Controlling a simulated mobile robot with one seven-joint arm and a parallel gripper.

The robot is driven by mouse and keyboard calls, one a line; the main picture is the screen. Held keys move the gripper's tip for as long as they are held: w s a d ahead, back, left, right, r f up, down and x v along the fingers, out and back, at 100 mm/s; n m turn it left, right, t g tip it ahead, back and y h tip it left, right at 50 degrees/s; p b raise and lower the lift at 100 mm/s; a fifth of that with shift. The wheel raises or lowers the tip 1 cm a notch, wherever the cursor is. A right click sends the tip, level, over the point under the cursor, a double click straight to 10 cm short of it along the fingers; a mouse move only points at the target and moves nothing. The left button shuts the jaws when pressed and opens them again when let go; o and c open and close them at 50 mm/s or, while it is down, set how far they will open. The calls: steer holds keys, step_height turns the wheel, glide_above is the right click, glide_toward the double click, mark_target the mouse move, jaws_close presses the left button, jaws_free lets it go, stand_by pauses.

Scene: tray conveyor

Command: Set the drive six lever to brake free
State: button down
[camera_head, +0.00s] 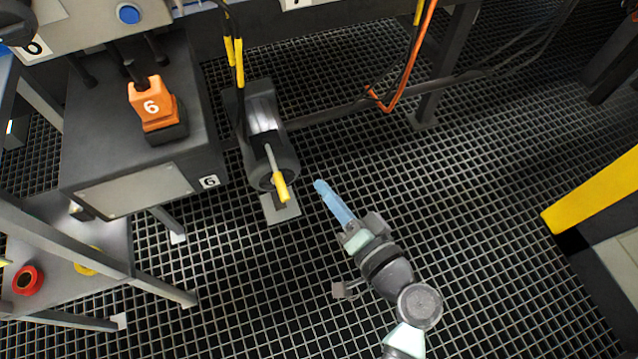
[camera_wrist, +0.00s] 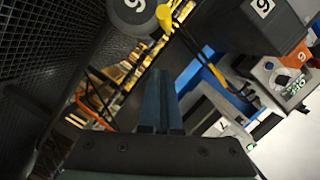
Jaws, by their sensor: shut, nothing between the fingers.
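The drive six lever is a steel rod with a yellow grip (camera_head: 281,188). It crosses the front of a dark cylindrical drive (camera_head: 263,118) and points down and slightly right in the head view. My gripper (camera_head: 320,185) has its blue fingers together and empty, to the right of the yellow grip with a gap between them. In the wrist view the yellow grip (camera_wrist: 164,17) is at the top, beside the drive's round face (camera_wrist: 133,8) with a numeral on it. My fingers (camera_wrist: 161,82) point up toward it, apart from it. Any brake marking is not readable.
A dark box (camera_head: 140,190) labelled 6, with an orange numbered connector (camera_head: 152,106), stands left of the drive. Yellow cables (camera_head: 238,60) hang above the drive. An orange cable (camera_head: 405,75) hangs farther right. The grid floor (camera_head: 470,220) is open to the right.

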steer(key=f+p+v, duration=0.1)
steer(key=v, duration=0.5)
steer(key=shift+s, duration=0.5)
steer(key=w+r+n+h+p, duration=0.2)
steer(key=w+r+n+h, duration=0.15)
steer(key=w+r, duration=1.15)
step_height(320, 180, up, 20)
steer(key=a+n+t+h, duration=0.1)
steer(key=a+n+t, duration=0.15)
steer(key=t, duration=0.25)
steer(key=s+a+r+t+h+p, duration=0.15)
steer(key=s+r+t, duration=0.35)
steer(key=r, duration=0.9)
steer(key=s+a+r+t+h, duration=0.2)
steer(key=s+r+t, duration=0.2)
steer(key=s+r, duration=0.7)
steer(key=w+r+p, duration=0.2)
steer(key=r+p, duration=1.7)
steer(key=w+r+p, duration=0.2)
steer(key=r+p, duration=1.7)
steer(key=r, duration=0.1)
steer(key=shift+r+g, duration=0.25)
steer(key=shift+g, duration=0.15)
